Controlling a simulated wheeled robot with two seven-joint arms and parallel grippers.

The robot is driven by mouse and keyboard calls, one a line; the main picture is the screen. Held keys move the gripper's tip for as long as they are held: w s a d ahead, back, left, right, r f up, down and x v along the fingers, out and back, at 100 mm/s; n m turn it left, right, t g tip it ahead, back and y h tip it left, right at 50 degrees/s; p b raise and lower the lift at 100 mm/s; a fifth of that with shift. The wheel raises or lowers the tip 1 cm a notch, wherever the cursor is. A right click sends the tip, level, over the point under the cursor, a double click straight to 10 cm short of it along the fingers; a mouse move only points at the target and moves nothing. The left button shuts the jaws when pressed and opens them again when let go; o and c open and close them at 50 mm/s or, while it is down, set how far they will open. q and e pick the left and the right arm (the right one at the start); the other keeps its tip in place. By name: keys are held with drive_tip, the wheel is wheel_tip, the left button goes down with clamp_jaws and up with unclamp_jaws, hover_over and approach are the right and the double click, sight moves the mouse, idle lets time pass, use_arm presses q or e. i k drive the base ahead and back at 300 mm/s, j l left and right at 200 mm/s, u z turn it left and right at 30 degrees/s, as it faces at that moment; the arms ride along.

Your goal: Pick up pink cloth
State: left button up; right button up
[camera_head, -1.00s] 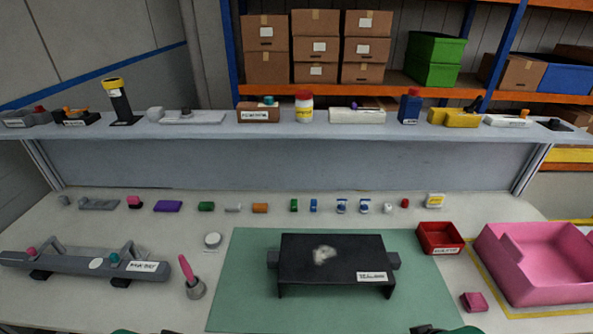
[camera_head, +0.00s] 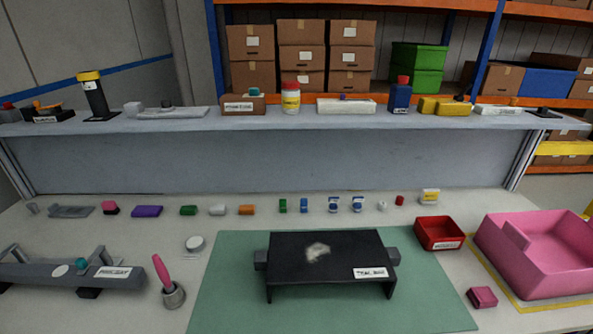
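A small folded pink piece (camera_head: 482,297), which looks like the pink cloth, lies on the worktop at the lower right, between the green mat (camera_head: 222,290) and the large pink bin (camera_head: 540,285). A smaller pink and black item (camera_head: 110,208) sits in the back row at the left; I cannot tell what it is. Neither of my grippers shows in the head view.
A black module (camera_head: 345,250) with a pale smudge stands on the mat. A red tray (camera_head: 440,247) is behind the pink piece. A pink-handled brush (camera_head: 162,272) stands in a holder at the left. A shelf (camera_head: 290,118) with containers spans the back.

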sight(481, 296)
drive_tip(key=z, duration=1.6)
